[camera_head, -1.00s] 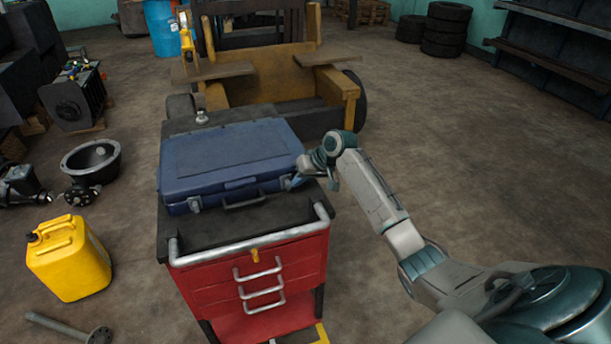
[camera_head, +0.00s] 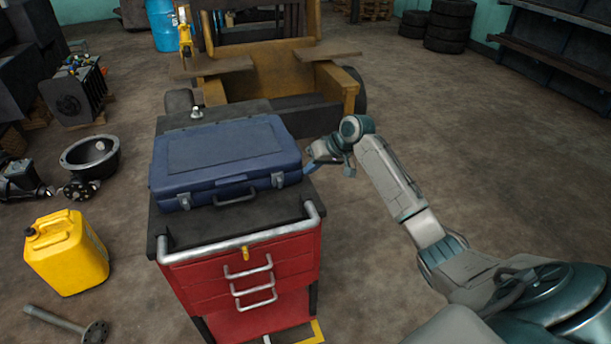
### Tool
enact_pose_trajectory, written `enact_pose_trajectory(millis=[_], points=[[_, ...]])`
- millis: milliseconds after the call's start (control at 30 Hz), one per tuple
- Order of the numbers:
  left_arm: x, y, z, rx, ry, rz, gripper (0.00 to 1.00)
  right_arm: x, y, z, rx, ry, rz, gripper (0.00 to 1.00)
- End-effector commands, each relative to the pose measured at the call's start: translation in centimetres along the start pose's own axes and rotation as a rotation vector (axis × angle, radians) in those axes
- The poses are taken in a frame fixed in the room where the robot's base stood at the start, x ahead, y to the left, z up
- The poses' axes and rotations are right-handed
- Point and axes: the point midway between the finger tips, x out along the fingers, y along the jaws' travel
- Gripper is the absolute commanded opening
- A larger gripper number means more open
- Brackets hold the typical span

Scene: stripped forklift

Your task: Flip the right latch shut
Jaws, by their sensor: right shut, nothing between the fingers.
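A closed blue toolbox case (camera_head: 224,157) lies on the dark top of a red tool cart (camera_head: 240,270). Its right latch (camera_head: 278,179) is a small grey piece on the front face, near the right end. A left latch (camera_head: 185,201) and a dark handle (camera_head: 235,197) also show on the front. At this size I cannot tell how either latch's flap lies. My right gripper (camera_head: 310,167) is shut and empty, just beside the case's right front corner, to the right of the right latch. My left gripper is out of view.
A silver push bar (camera_head: 240,240) runs along the cart's front edge. A yellow jerrycan (camera_head: 68,252) stands on the floor at left. The stripped forklift (camera_head: 270,80) stands behind the cart.

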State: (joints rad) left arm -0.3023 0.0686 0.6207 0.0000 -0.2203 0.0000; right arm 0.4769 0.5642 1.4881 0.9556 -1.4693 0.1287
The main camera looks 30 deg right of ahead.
Motion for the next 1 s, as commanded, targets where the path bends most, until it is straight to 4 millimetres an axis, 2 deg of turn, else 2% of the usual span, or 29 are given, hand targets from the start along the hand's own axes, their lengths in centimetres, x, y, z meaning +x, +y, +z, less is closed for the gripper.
enact_pose_trajectory(millis=[200,400,667,1000], points=[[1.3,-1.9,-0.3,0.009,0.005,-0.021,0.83,-3.7,0.2,0.1,-0.003,0.0,0.004,0.0],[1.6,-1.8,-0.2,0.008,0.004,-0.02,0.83,-5.4,0.1,0.0,-0.001,0.0,0.002,0.0],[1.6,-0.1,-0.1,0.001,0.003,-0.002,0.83,-5.7,0.0,0.0,0.0,-0.001,0.001,0.0],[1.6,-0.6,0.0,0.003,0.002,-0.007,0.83,-5.6,0.0,0.0,0.0,-0.001,0.001,0.0]])
